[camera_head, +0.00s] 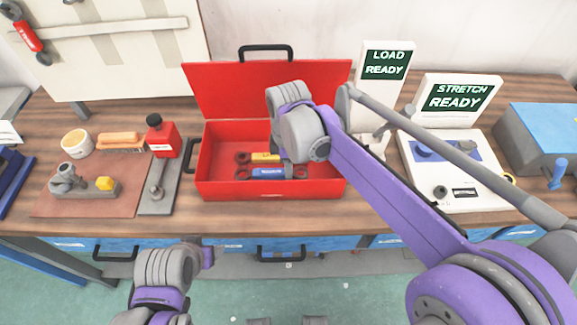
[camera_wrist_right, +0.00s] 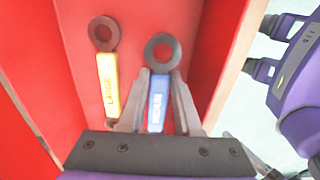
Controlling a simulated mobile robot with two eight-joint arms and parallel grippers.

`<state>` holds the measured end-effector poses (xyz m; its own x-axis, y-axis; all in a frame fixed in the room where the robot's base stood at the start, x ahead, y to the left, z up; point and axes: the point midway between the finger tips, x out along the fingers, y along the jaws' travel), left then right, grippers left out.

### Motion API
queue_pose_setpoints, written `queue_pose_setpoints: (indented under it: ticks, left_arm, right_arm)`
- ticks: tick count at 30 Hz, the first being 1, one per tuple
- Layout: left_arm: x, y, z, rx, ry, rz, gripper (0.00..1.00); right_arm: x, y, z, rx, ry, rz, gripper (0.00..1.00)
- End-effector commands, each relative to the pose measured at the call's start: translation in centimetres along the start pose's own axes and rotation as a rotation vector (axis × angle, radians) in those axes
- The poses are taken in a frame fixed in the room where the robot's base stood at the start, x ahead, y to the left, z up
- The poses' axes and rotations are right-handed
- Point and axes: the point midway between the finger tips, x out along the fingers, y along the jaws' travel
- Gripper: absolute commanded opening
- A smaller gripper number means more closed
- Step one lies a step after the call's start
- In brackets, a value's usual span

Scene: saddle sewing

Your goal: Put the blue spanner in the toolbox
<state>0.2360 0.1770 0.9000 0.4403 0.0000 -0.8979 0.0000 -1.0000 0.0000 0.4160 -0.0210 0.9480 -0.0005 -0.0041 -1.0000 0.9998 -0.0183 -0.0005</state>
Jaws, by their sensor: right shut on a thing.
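The blue spanner (camera_head: 268,173) lies low inside the open red toolbox (camera_head: 222,187), near its front wall. In the right wrist view the blue spanner (camera_wrist_right: 157,100) has a dark ring end and sits between the two grey fingers of my right gripper (camera_wrist_right: 160,78). My right gripper is shut on its handle. In the head view my right arm reaches down into the box and hides part of the gripper. My left arm shows at the bottom left, outside the box, but its fingers are not visible.
A yellow spanner (camera_head: 265,157) lies in the toolbox beside the blue one. The raised red lid (camera_head: 228,88) stands behind. A red bottle (camera_head: 163,138) and grey plate (camera_head: 160,200) are to the left, a white machine (camera_head: 470,188) to the right.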

Motion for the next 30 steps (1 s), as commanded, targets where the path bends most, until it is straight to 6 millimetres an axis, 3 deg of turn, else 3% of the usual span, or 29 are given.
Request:
queue_pose_setpoints:
  ticks: [30]
  left_arm:
    - [0.9, 0.0, 0.7, 0.000, -0.005, 0.000, 0.67]
  right_arm:
    - [1.7, 0.0, 0.0, 0.000, 0.000, 0.000, 0.00]
